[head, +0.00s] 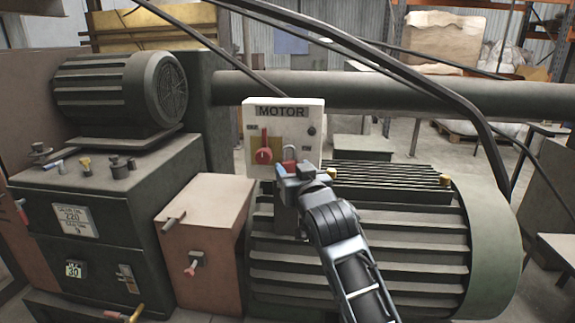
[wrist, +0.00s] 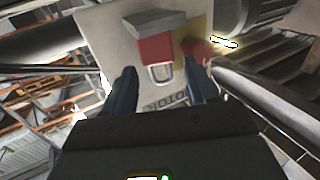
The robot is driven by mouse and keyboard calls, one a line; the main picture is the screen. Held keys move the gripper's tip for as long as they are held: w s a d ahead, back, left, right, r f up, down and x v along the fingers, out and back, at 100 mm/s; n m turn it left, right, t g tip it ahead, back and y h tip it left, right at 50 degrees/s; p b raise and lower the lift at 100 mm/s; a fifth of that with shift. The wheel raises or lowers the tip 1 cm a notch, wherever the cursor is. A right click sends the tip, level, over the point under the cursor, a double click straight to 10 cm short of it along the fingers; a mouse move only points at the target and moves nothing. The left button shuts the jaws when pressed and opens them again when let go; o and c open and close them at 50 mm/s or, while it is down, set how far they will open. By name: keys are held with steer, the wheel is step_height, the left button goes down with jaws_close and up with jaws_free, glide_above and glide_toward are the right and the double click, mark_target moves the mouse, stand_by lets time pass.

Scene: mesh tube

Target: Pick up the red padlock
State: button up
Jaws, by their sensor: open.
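The red padlock (head: 289,165) is on the front of the white MOTOR switch box (head: 313,118), its silver shackle upward in the head view; my gripper partly hides its body. In the wrist view the red padlock (wrist: 156,48) shows with its shackle toward me, between the lines of the two fingers. My gripper (head: 298,176) is open in front of the box, close to the padlock. In the wrist view my gripper (wrist: 159,68) has one finger on each side of the shackle, with visible gaps. I cannot tell how far the fingertips are from the box in depth.
A red rotary knob (head: 263,155) sits left of the padlock; in the wrist view it lies close to the right finger. The ribbed green motor (head: 350,245) is below the box. A thick pipe (head: 400,93) runs behind, and a dark cable (head: 430,85) arches over the right side.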

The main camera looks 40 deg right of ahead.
mark_target(290, 163)
steer(key=shift+x, duration=1.9)
steer(key=shift+d, duration=0.1)
steer(key=shift+s, duration=0.1)
steer(key=shift+c, duration=0.3)
steer(key=c, duration=0.8)
steer(key=shift+r, duration=0.1)
steer(key=shift+r, duration=0.1)
